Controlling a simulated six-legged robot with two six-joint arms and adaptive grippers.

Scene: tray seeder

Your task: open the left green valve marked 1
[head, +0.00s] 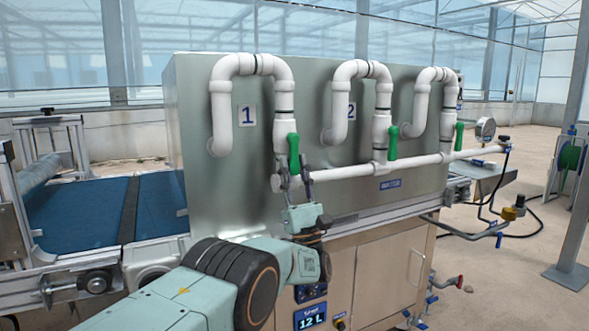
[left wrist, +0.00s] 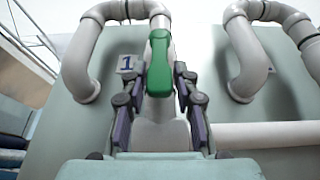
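The left green valve handle (head: 293,152) hangs upright on the vertical white pipe beside the label 1 (head: 247,115). In the left wrist view the handle (left wrist: 160,64) is in the upper middle, with the label 1 (left wrist: 129,65) to its left. My left gripper (head: 294,178) is at the handle's lower end, pointing up. In the left wrist view its two fingers (left wrist: 158,92) are spread, one on each side of the handle's line, with gaps visible. I cannot tell whether a fingertip touches it. My right gripper is not in view.
Two more green valve handles (head: 392,142) (head: 459,135) are on the pipes to the right. A horizontal white pipe (head: 345,172) runs just right of my gripper. The steel panel (head: 215,185) stands close behind. A blue conveyor belt (head: 80,210) is at the left.

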